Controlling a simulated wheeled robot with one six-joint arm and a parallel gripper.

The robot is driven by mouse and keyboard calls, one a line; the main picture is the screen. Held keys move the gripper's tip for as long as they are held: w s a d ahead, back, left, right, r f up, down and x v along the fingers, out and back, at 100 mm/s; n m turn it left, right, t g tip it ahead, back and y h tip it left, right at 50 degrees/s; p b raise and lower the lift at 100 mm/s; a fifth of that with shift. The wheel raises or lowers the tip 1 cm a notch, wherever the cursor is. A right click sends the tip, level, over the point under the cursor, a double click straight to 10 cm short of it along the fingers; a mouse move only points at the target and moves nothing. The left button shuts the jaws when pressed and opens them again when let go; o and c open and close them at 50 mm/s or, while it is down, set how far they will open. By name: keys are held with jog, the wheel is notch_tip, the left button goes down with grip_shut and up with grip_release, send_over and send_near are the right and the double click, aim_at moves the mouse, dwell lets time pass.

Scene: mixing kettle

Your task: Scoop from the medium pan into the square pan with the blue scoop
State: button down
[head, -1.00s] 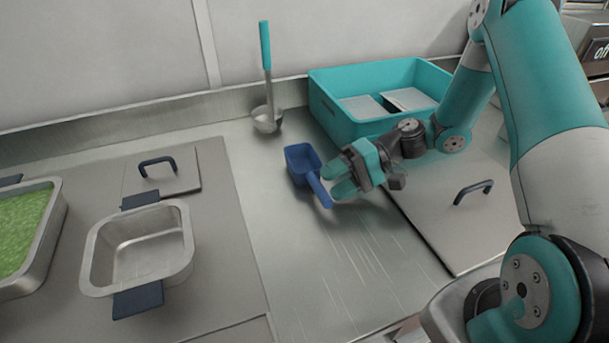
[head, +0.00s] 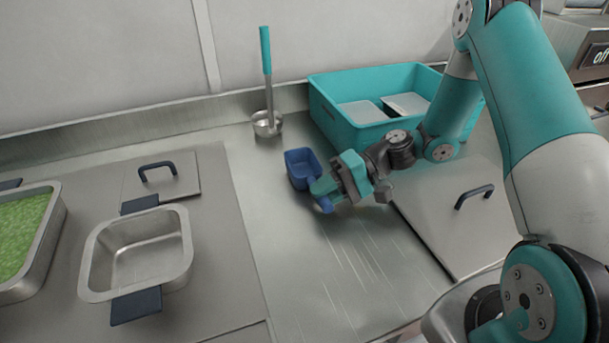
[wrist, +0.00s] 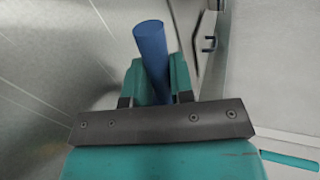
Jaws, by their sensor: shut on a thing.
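The blue scoop (head: 301,167) is on or just above the steel counter in the head view; I cannot tell if it touches. My gripper (head: 325,187) is shut on its handle. The blue handle (wrist: 153,52) stands between the two teal fingers in the wrist view, and the scoop's bowl is not seen there. An empty square steel pan (head: 137,262) with dark blue handles sits at the left of the head view. A larger pan (head: 52,232) holding green contents is at the far left, cut off by the picture edge.
A ladle (head: 267,120) with a teal handle stands behind the scoop. A teal bin (head: 340,125) with pale lids or boxes stands at the back right. Lids with dark handles lie at left (head: 185,187) and right (head: 430,215). The counter (head: 330,275) in front is clear.

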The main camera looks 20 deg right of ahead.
jog(key=shift+r+p, duration=2.5)
jog(key=shift+r, duration=0.55)
jog(key=shift+f, duration=0.1)
